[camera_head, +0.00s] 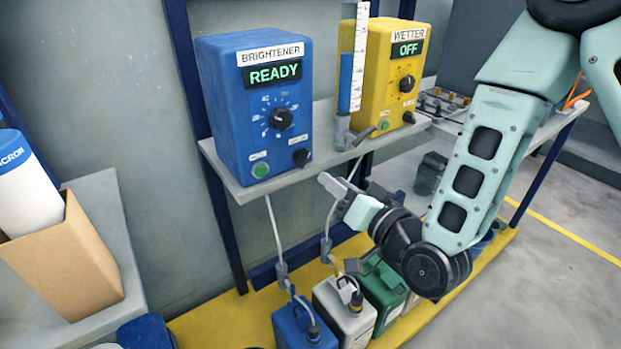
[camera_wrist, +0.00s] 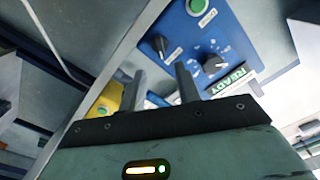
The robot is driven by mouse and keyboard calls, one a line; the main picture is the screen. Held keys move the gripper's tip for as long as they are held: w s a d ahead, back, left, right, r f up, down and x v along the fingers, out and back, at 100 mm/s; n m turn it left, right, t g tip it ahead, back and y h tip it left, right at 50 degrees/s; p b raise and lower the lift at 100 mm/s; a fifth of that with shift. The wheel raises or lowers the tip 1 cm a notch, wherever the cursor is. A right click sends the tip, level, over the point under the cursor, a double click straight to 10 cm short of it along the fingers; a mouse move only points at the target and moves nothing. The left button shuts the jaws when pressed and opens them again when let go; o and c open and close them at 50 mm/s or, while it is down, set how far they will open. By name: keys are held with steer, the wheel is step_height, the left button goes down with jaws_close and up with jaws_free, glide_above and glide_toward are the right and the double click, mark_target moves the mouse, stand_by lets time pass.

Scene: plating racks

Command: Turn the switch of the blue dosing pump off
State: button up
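The blue dosing pump (camera_head: 222,95) stands on a shelf, labelled BRIGHTENER, with its display (camera_head: 274,74) reading READY. Its front has a large black dial (camera_head: 281,118), a green button (camera_head: 261,170) and a small black switch (camera_head: 301,158) at the lower right. In the wrist view, the switch (camera_wrist: 158,45) and dial (camera_wrist: 213,65) show beyond the fingers. My gripper (camera_head: 345,163) is in front of the shelf edge, right of and below the switch, apart from it. In the wrist view, my gripper (camera_wrist: 160,85) has its two fingers apart with nothing held between them.
A yellow pump (camera_head: 371,60) labelled WETTER, reading OFF, stands to the right. A clear level tube (camera_head: 357,65) stands between the pumps. The grey shelf (camera_head: 240,190) edge lies below them. Hoses run down to several canisters (camera_head: 303,327). A cardboard box (camera_head: 65,260) is at left.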

mark_target(306, 160)
steer(key=shift+f+b, duration=0.3)
steer(key=shift+b, duration=0.2)
steer(key=x, duration=0.6)
steer(key=p+x, duration=0.1)
steer(key=x, duration=0.1)
steer(key=shift+w+a+r, duration=0.3)
jaws_close()
